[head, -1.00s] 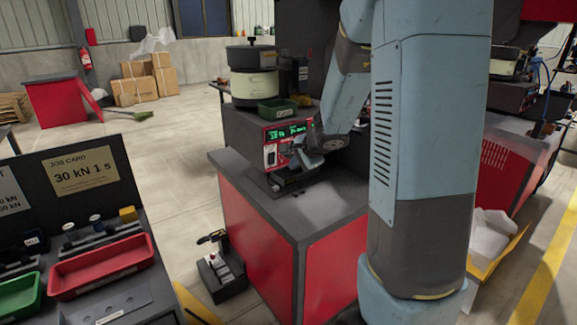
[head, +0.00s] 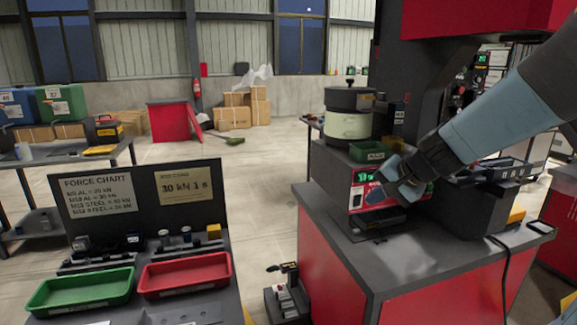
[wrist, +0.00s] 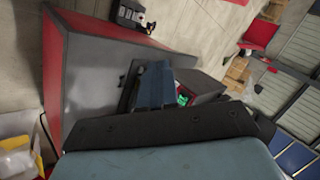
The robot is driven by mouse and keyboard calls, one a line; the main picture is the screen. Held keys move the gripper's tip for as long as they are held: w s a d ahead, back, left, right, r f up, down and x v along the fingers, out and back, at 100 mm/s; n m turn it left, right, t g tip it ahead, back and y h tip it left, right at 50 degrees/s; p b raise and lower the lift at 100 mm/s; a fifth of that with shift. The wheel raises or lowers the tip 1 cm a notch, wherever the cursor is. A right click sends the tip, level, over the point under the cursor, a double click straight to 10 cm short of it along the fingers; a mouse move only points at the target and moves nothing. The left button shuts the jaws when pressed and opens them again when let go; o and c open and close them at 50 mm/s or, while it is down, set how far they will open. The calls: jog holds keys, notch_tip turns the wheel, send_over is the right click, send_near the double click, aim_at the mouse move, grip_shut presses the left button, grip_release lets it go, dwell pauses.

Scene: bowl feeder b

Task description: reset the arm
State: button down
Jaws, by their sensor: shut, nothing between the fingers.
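My gripper (head: 384,194) is at the end of my blue-grey arm, which reaches in from the right in the head view. It hangs in front of the machine with the green-lit display (head: 361,176), above the grey top of the red cabinet (head: 345,235). The fingers are shut and hold nothing. In the wrist view the blue fingers (wrist: 153,87) point toward the same machine and cover part of it. I cannot tell whether the fingertips touch it.
A bowl feeder (head: 348,125) and a small green bin (head: 370,152) stand behind my gripper. A green tray (head: 80,290) and a red tray (head: 186,275) lie on the left bench before a force chart board (head: 98,197). A pedestal control (head: 286,300) stands between bench and cabinet.

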jog(key=s+d+r+n+h, duration=0.1)
jog(key=s+r+n+h, duration=0.1)
jog(key=s, duration=0.7)
jog(key=s+d+r+n+g+h, duration=0.1)
jog(key=s+d+r+n+h, duration=0.1)
jog(key=s+n, duration=0.3)
jog(key=s+h, duration=0.1)
jog(key=s, duration=0.3)
jog(key=shift+s+r, duration=0.3)
